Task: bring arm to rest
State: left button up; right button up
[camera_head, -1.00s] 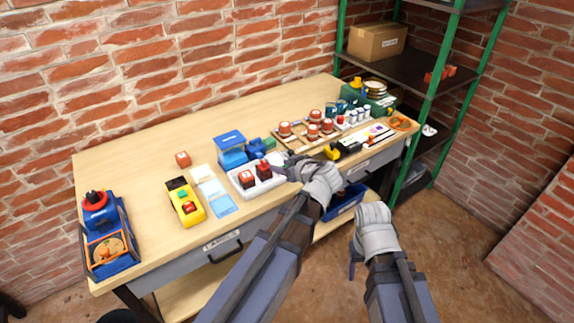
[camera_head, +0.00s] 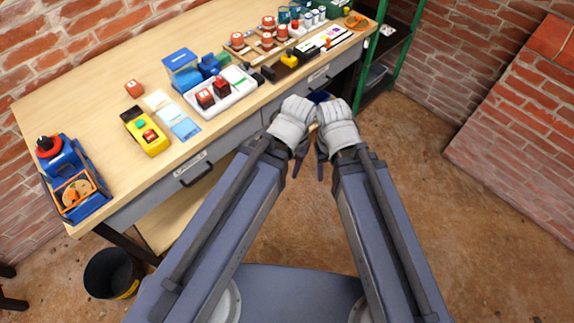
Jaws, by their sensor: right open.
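My left arm comes in from the lower left and its gripper (camera_head: 300,140) is at the front edge of the wooden workbench (camera_head: 120,75). The grey wrist hides most of this gripper, so its jaws do not show clearly. My right arm comes up beside it, and its gripper (camera_head: 322,160) shows as dark fingers below the grey wrist, open and with nothing seen between them. The two wrists are close together in front of the bench. Both forearms reach forward from my body, nearly side by side.
The bench holds a white tray (camera_head: 235,95) with red-topped blocks, a yellow device (camera_head: 147,134), a blue caddy (camera_head: 76,185) and several red-capped pieces. A green-framed shelf (camera_head: 390,60) stands right. A black bucket (camera_head: 112,273) is on the floor.

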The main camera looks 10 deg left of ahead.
notch_tip(320, 180, up, 5)
jog(key=p, duration=0.5)
jog(key=shift+r, duration=0.15)
dwell(0.7)
